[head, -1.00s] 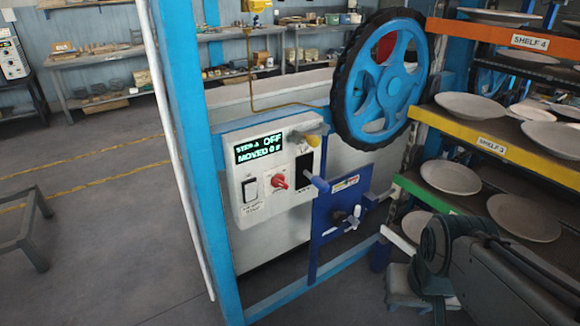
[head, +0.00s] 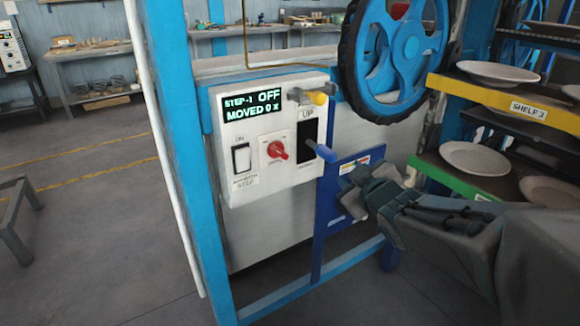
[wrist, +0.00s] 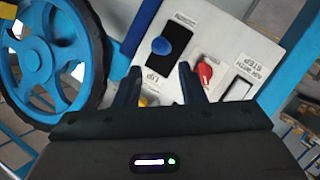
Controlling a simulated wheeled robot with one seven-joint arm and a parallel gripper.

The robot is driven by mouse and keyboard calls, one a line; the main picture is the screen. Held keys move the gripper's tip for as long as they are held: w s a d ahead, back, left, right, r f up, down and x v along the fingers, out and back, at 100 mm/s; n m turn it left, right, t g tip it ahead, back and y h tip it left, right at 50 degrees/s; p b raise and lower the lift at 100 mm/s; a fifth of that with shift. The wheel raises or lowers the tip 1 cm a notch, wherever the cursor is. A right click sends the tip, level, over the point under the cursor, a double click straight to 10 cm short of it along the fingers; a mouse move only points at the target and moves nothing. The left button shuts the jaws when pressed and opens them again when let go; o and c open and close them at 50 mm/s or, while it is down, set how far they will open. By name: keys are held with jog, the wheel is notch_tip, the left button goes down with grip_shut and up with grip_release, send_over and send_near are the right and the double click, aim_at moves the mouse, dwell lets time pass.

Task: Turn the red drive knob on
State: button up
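The red drive knob (head: 277,150) is on the white control panel (head: 241,187) in the head view, below the display (head: 253,106), which reads "OFF". The knob also shows in the wrist view (wrist: 205,72), just right of the right fingertip in the picture. My gripper (head: 352,182) is to the right of the panel and a little lower, apart from the knob. In the wrist view my gripper (wrist: 160,80) has its two fingers spread, with nothing held between them. Its fingertips are partly hard to make out in the head view.
A blue-tipped lever (head: 320,151) sticks out from a black slot between the knob and my gripper. A yellow-tipped handle (head: 318,98) is above it. A large blue wheel (head: 405,48) is above right. Plate shelves (head: 500,102) stand at the right.

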aim_at(283, 155)
jog(key=a+f+n+y+b, duration=0.3)
jog(key=a+n+y+b, duration=0.2)
jog(key=a+n+y, duration=0.15)
jog(key=shift+t+y, duration=0.25)
jog(key=shift+t, duration=0.05)
jog(key=x, duration=0.9)
jog(key=b+x, duration=0.1)
jog(key=x, duration=0.4)
jog(key=shift+w+a+r, duration=0.15)
jog(key=shift+a+r, duration=0.05)
jog(key=shift+r, duration=0.1)
grip_shut()
